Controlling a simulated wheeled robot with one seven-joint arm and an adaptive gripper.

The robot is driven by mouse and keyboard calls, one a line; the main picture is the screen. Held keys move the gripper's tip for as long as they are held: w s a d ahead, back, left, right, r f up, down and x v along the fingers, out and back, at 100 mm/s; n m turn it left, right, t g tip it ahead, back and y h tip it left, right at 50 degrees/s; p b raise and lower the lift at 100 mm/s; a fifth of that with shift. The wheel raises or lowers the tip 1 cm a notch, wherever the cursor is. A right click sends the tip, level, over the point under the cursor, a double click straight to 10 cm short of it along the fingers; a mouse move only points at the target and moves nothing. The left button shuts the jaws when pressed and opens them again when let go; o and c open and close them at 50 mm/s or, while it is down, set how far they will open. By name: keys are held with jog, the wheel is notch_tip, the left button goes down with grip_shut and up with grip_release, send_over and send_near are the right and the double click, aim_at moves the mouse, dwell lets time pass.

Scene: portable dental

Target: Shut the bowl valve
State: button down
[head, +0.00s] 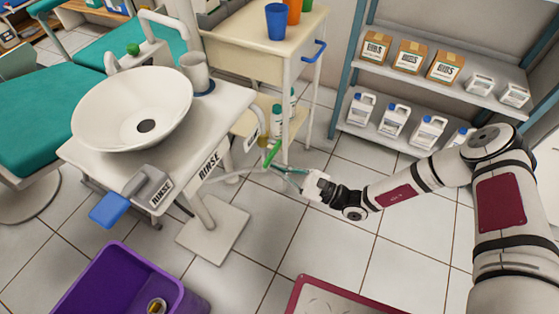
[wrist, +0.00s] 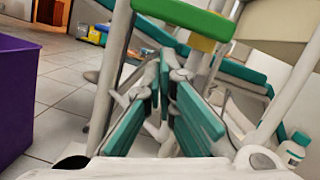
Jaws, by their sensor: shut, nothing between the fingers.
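The white rinse bowl (head: 132,108) with a dark drain stands on a white stand with RINSE labels. A green knob (head: 133,49) shows behind the bowl. A green lever (head: 272,154) sits at the stand's right side, by my gripper; a green bar with a yellow part (wrist: 185,16) crosses the top of the wrist view. A blue paddle handle (head: 110,209) sticks out at the stand's front left. I cannot tell for sure which is the bowl valve. My gripper (head: 280,169) is shut and empty, its teal fingers (wrist: 164,72) just below the green bar; contact is unclear.
A cart (head: 265,65) with cups stands behind the lever, bottles on its lower shelf. A purple bin (head: 110,285) and a red-rimmed tray (head: 300,290) are on the floor. Shelves (head: 440,90) with boxes and jugs stand right. Tiled floor between is clear.

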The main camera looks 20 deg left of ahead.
jog(key=m+p, duration=0.1)
jog(key=s+r+m+t+p, duration=0.1)
jog(key=m, duration=0.1)
jog(key=shift+s+r+m+p, duration=0.3)
jog(key=shift+s, duration=0.1)
dwell(1.2)
jog(key=d+f+b, duration=0.1)
jog(key=d+f, duration=0.5)
jog(key=d, duration=0.3)
jog(key=shift+s+d+f, duration=0.2)
jog(key=shift+s+d, duration=0.1)
jog(key=shift+s, duration=0.1)
dwell(0.5)
